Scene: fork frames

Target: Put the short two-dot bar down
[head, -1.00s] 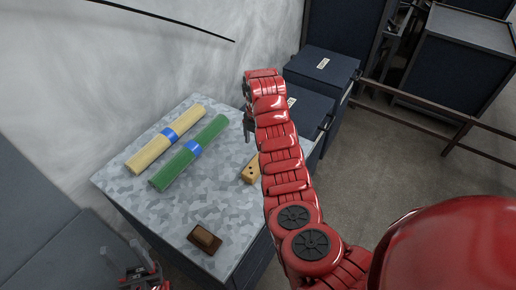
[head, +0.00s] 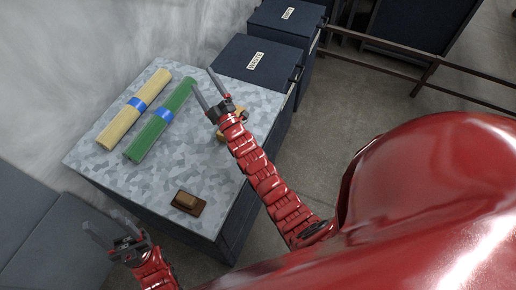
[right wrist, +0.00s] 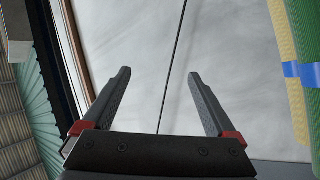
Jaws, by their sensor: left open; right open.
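The short wooden bar (head: 220,136) lies on the grey patterned tabletop (head: 190,155), mostly hidden behind my right gripper and wrist in the head view; its dots do not show now. My right gripper (head: 203,79) is open above the table, its fingers pointing to the back beyond the bar. In the right wrist view the right gripper (right wrist: 159,73) is open with nothing between its fingers. My left gripper (head: 102,222) is open and empty, off the table's front-left edge.
A yellow roll (head: 121,124) and a green roll (head: 175,108), each with a blue band, lie at the table's left. A brown block on a dark base (head: 187,202) sits near the front edge. Dark labelled bins (head: 257,65) stand behind. The tabletop's middle is clear.

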